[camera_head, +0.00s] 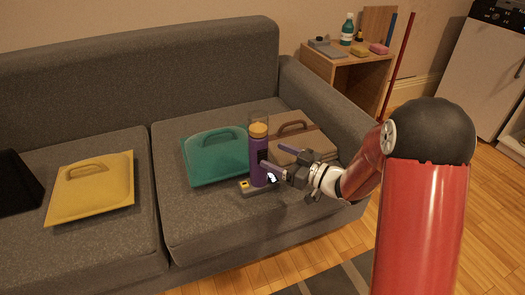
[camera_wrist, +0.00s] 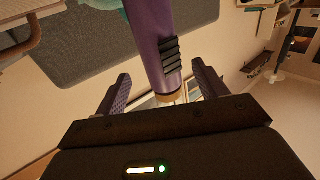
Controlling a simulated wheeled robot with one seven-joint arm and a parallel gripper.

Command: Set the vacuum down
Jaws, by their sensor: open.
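The vacuum (camera_head: 258,165) is a purple upright body with a yellow band and clear top. It stands on the right seat cushion of the grey sofa, with a grey and yellow foot (camera_head: 257,187) at its base. My gripper (camera_head: 274,159) is open just right of the vacuum, with its fingers pointing at it. In the wrist view the purple vacuum body (camera_wrist: 158,35) with black ribs reaches down between my two spread fingers (camera_wrist: 161,84). I see a gap on each side of it there.
A teal case (camera_head: 213,156) lies left of the vacuum and a brown case (camera_head: 305,143) behind my gripper. A yellow case (camera_head: 92,187) lies on the left cushion (camera_head: 85,240). A wooden side table (camera_head: 347,70) with bottles and sponges stands beyond the sofa arm.

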